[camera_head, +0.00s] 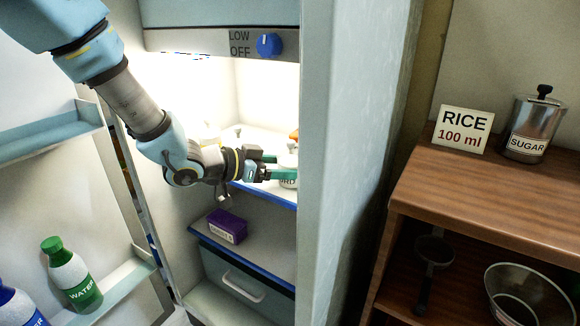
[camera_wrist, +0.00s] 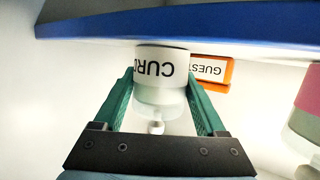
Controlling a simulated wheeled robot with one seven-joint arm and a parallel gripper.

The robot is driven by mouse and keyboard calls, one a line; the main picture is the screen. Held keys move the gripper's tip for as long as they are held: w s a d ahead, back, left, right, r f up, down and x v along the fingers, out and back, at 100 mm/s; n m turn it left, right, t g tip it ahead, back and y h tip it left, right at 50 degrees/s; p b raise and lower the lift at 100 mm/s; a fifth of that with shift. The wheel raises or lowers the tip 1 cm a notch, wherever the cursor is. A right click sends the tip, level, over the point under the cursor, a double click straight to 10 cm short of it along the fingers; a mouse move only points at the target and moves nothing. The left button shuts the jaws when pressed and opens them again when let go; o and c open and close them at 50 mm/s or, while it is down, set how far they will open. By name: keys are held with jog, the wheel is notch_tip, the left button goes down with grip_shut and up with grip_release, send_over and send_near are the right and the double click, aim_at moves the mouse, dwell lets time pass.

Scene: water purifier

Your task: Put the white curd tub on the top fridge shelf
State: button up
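The white curd tub (camera_wrist: 162,65) is between my gripper's green fingers (camera_wrist: 160,95) in the wrist view, with a finger against each side. Its label appears upside down there. In the head view my gripper (camera_head: 270,168) reaches into the open fridge, and the tub (camera_head: 288,171) shows at its fingertips, partly hidden by the gripper and the fridge's side wall. The tub is at the top fridge shelf, whose blue front edge (camera_head: 262,194) runs just below it. I cannot tell whether the tub rests on the shelf or hangs slightly above it.
An orange box labelled GUEST (camera_wrist: 212,72) is close beside the tub. A pink and green item (camera_wrist: 305,110) is at the wrist view's right. A purple box (camera_head: 227,227) is on the lower shelf, above a drawer (camera_head: 240,284). The fridge's side wall (camera_head: 345,170) bounds the right.

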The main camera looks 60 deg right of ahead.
jog(key=o, duration=0.4)
jog(key=shift+r, duration=0.1)
jog(key=v, duration=1.2)
jog(key=shift+p, duration=0.45)
